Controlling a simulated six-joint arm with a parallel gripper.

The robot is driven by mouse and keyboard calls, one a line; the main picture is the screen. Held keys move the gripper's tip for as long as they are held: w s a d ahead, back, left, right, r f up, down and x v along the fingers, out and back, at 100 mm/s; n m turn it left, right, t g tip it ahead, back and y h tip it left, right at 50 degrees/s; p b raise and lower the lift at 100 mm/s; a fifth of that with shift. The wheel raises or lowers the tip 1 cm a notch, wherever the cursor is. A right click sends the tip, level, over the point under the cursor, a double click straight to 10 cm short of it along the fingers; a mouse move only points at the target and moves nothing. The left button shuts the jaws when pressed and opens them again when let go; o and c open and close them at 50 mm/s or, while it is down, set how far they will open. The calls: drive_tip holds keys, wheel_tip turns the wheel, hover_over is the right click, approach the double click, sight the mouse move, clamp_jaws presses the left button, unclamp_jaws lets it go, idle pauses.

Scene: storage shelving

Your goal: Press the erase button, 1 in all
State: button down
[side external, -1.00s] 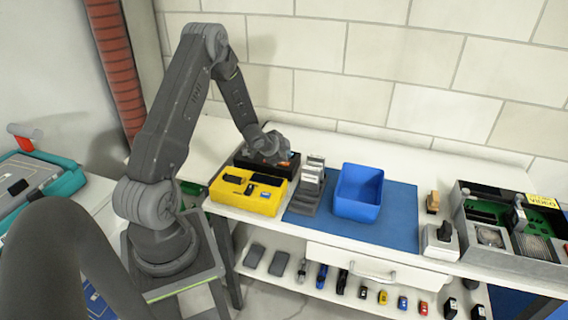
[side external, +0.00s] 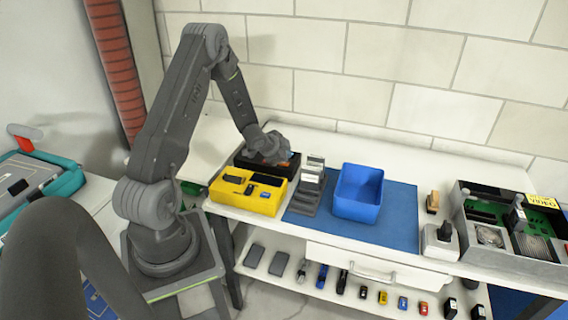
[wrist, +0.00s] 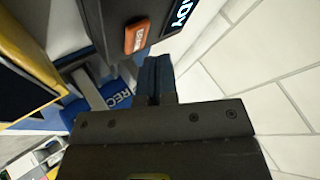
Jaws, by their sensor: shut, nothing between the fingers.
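The orange erase button (wrist: 136,37) sits on a black device (wrist: 112,14) at the top of the wrist view; its small lettering is hard to read. A lit blue display (wrist: 178,14) is right of the button. My gripper (wrist: 154,66) is shut and empty, its fingertips close to the button; I cannot tell if they touch the device.
The yellow case (side external: 228,200) stands in front of the device. A grey rack (side external: 306,190) with cards and a blue bin (side external: 358,207) stand to its right. A blue mat (side external: 399,225) has free room. The brick wall (side external: 420,80) is behind.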

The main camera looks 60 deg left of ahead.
drive_tip(key=shift+f, duration=0.4)
drive_tip(key=shift+f, duration=0.4)
idle(0.7)
drive_tip(key=shift+r, duration=0.85)
drive_tip(key=shift+r, duration=2.5)
